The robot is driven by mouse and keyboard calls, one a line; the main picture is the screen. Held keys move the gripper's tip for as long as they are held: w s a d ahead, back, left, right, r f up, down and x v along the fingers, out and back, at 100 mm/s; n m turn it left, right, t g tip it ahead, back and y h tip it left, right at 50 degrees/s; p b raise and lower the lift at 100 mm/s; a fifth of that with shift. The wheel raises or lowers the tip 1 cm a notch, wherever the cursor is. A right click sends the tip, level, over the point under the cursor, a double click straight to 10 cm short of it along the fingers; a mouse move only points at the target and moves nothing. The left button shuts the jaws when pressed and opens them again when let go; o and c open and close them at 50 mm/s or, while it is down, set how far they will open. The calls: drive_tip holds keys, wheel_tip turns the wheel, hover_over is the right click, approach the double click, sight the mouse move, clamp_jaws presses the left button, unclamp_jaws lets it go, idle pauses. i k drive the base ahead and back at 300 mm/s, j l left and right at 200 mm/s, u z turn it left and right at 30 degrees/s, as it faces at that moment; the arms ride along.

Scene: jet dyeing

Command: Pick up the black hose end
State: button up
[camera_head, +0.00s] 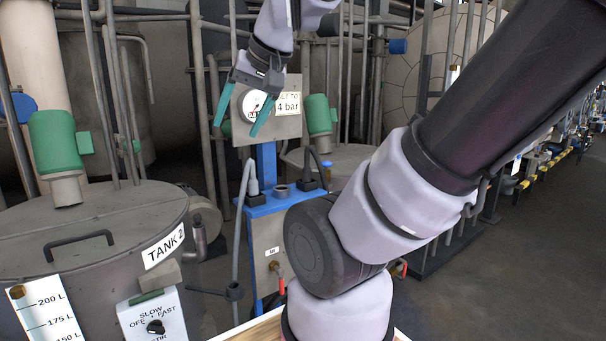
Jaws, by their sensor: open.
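My gripper (236,128) is open and empty, with its two teal fingers pointing down. It shows in front of the gauge panel, above the blue stand. Two hose ends sit on the blue stand's top (262,211). One is a dark hose end (306,184) at the right, with a black hose curving up from it. The other is a grey-black hose end (253,188) at the left, with a grey hose (240,235) arching down the stand's left side. A short open grey socket (281,190) stands between them. My gripper is above both ends and touches neither.
A gauge panel (290,128) reading "4 bar" stands behind my gripper. A tank labelled TANK 2 (100,225) fills the left, with a stir switch box (153,318) in front. Vertical pipes stand behind. My arm covers the centre right. Floor at right (510,285) is clear.

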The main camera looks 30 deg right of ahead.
sight(307, 169)
drive_tip(key=i+z, duration=0.15)
drive_tip(key=z, duration=0.25)
drive_tip(key=i+j+z, duration=0.1)
drive_tip(key=z, duration=0.25)
drive_tip(key=i+j+z, duration=0.1)
drive_tip(key=z, duration=0.3)
